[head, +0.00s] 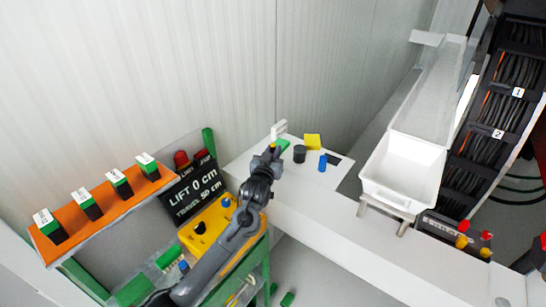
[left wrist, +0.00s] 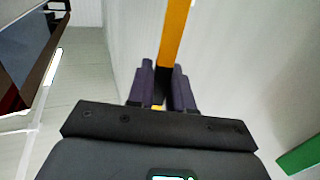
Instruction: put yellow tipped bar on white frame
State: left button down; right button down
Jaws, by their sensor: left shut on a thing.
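My left gripper (head: 272,152) is over the white bench and points away from the camera. In the left wrist view its two dark fingers (left wrist: 164,78) are shut on a bar (left wrist: 175,30). The bar is orange-yellow beyond the fingers and dark between them, with a small yellow bit near the palm. My right gripper is not in view.
On the white bench (head: 340,235) are a yellow block (head: 313,141), a black cylinder (head: 299,154) and a blue cylinder (head: 322,163). A white tray (head: 402,172) stands to the right. An orange rack (head: 105,213) and a black LIFT sign (head: 193,188) are on the left.

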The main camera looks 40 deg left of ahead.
pick_arm(q)
jog(key=shift+f, duration=0.8)
jog(key=shift+f, duration=0.15)
jog(key=c, duration=1)
grip_release()
